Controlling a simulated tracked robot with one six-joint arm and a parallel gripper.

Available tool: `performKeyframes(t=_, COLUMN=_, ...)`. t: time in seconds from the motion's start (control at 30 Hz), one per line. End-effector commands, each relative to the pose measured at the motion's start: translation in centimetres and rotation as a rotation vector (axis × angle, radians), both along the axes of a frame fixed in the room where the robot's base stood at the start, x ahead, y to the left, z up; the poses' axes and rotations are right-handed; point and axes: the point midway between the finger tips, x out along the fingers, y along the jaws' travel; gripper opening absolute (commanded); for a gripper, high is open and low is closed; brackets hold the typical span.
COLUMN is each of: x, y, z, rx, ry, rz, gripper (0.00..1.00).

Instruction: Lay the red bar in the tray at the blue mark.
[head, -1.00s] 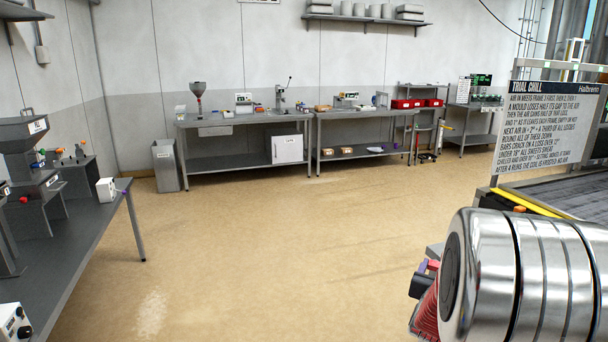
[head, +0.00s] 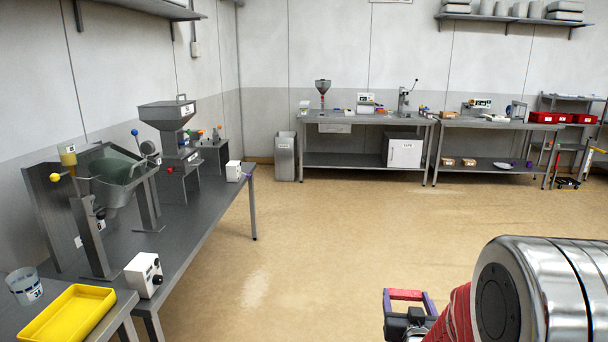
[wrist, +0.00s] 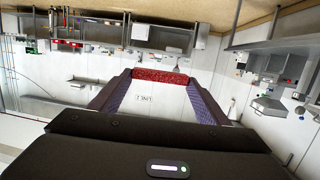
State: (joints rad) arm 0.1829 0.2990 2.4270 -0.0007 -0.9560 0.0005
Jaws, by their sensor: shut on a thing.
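My gripper (head: 408,301) is at the lower right of the head view, held out over the floor. It is shut on the red bar (head: 405,294), which spans between the two purple-padded fingers. In the wrist view the speckled red bar (wrist: 160,77) lies across the fingertips, clear of any surface. A yellow tray (head: 67,314) sits on the near left bench, at the lower left of the head view, and looks empty. My gripper is well to the right of it. I see no blue mark on or by this tray.
A cup (head: 24,287) stands beside the tray, and a white control box (head: 144,275) stands close to its right. Machines with hoppers (head: 168,115) stand farther along the left bench. Steel benches (head: 365,122) and red bins (head: 541,117) line the back. The middle floor is open.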

Motion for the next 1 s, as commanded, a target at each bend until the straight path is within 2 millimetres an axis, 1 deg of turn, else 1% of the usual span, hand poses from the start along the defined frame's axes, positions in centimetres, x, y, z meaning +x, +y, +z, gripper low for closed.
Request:
performKeyframes(t=0.03, x=0.2, y=2.0, z=-0.3, rx=0.000, ry=0.002, rz=0.034, gripper=0.48)
performKeyframes(t=0.2, x=0.7, y=7.2, z=-0.8, rx=0.000, ry=0.001, rz=0.120, gripper=0.48)
performKeyframes(t=0.3, x=0.8, y=9.3, z=-0.9, rx=0.000, ry=0.001, rz=0.156, gripper=0.48)
performKeyframes(t=0.37, x=0.8, y=10.2, z=-0.9, rx=0.000, ry=0.000, rz=0.170, gripper=0.48)
performKeyframes(t=0.5, x=0.8, y=11.0, z=-0.8, rx=-0.001, ry=0.000, rz=0.184, gripper=0.48)
performKeyframes(t=0.77, x=0.8, y=10.9, z=-0.8, rx=0.000, ry=0.000, rz=0.183, gripper=0.48)
performKeyframes(t=0.9, x=0.0, y=10.9, z=-0.8, rx=0.000, ry=0.001, rz=0.183, gripper=0.48)
performKeyframes(t=1.0, x=0.0, y=10.9, z=-0.8, rx=0.000, ry=0.000, rz=0.183, gripper=0.48)
